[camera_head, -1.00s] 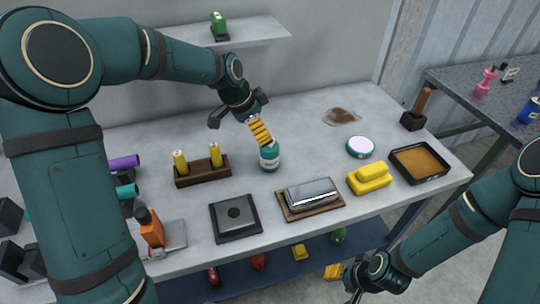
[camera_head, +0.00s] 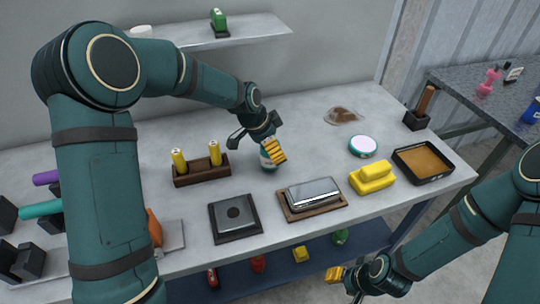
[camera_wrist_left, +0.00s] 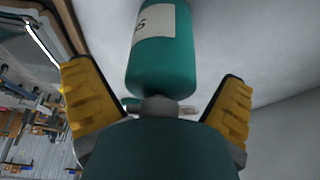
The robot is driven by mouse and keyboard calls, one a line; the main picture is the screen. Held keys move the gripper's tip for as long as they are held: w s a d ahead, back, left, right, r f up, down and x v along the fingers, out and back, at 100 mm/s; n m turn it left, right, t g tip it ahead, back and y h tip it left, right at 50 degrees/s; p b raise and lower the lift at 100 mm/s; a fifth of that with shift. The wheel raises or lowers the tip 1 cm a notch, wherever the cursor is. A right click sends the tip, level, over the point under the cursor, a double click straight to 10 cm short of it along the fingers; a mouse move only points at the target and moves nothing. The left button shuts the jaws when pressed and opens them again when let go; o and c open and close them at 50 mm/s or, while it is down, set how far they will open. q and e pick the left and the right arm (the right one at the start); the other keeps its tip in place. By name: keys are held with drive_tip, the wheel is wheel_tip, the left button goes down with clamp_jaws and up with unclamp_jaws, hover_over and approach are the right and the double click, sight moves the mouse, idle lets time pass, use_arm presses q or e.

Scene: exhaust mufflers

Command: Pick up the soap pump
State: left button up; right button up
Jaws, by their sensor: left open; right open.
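The soap pump, a teal bottle with a white label (camera_head: 266,163), stands on the grey workbench, partly hidden behind my left gripper (camera_head: 271,150). In the left wrist view the teal bottle (camera_wrist_left: 163,55) shows between the two yellow fingers of my left gripper (camera_wrist_left: 155,92). A gap shows on both sides, so the gripper is open and not closed on it. A small grey part sits at the bottle's near end; the pump head is not clearly seen. My right gripper (camera_head: 345,284) is open and empty, low in front of the bench.
Near the bottle are a wooden holder with yellow cylinders (camera_head: 202,175), a black square plate (camera_head: 235,217), a silver dish on a wooden board (camera_head: 313,196), a yellow block (camera_head: 372,178), a round white-topped tin (camera_head: 362,146) and a black tray (camera_head: 424,160). A shelf (camera_head: 207,39) hangs behind.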

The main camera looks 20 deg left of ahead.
use_arm(q)
drive_tip(key=c, duration=1.4)
drive_tip(key=shift+r, duration=0.15)
